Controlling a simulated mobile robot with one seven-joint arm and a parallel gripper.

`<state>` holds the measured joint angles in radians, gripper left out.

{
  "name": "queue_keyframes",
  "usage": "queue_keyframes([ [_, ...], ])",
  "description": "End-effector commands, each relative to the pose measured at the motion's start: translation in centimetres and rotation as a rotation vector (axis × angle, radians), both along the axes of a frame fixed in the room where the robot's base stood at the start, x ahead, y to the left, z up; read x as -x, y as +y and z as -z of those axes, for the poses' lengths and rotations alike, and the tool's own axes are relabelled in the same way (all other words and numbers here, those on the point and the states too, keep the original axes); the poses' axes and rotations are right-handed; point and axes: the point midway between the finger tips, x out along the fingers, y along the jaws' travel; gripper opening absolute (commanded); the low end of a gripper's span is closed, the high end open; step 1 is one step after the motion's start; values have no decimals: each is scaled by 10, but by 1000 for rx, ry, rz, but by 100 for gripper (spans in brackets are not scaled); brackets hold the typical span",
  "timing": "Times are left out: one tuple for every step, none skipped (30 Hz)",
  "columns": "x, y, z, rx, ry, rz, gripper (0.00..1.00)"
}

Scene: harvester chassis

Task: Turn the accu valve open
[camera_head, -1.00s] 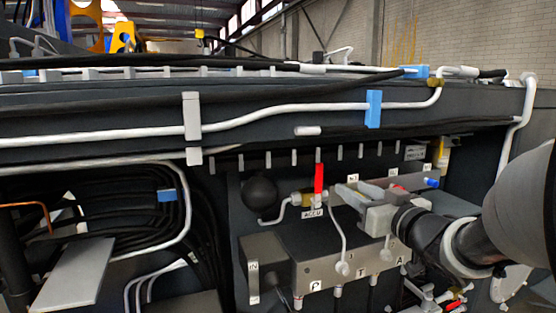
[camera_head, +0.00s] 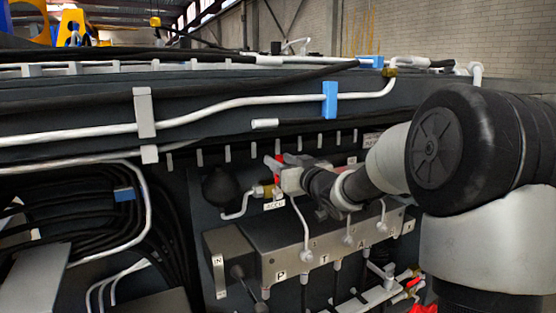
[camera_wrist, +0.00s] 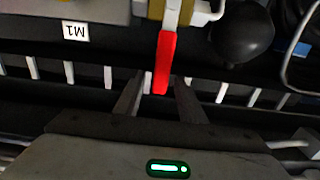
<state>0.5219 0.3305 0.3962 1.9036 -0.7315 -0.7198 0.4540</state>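The accu valve has a red lever handle, which shows in the wrist view (camera_wrist: 166,60) hanging down from a pale stem beside a brass fitting. In the head view the brass valve body (camera_head: 267,191) sits just above the ACCU label (camera_head: 274,205), and the lever is largely hidden by my gripper. My gripper (camera_wrist: 157,84) is open, with its two dark fingers on either side of the lever's free end. A gap shows on the left side of the lever; contact on the right cannot be told.
A black ball-shaped accumulator (camera_head: 222,188) is left of the valve and also shows in the wrist view (camera_wrist: 243,33). The grey manifold block (camera_head: 290,250) with ports and pipes lies below. White pipes and black hoses run above. An M1 label (camera_wrist: 76,32) is nearby.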

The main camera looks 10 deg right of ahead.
Motion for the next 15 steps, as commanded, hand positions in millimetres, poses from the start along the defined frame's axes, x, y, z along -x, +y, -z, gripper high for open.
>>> queue_keyframes([
  [-4,2,0,-1,1,-1,37],
  [-6,2,0,-1,1,-1,37],
  [-8,3,0,-1,1,0,37],
  [-9,3,0,-1,1,0,37],
  [-9,3,0,-1,1,0,37],
  [-10,3,0,0,1,0,37],
  [-10,3,0,0,1,0,37],
  [-10,3,0,0,1,0,37],
  [-10,3,0,0,1,0,37],
  [-10,3,0,0,1,0,37],
  [-10,3,0,0,1,0,37],
  [-10,3,0,0,1,0,37],
  [-10,3,0,0,1,0,33],
  [-10,3,0,0,1,0,28],
  [-10,3,0,0,1,0,22],
])
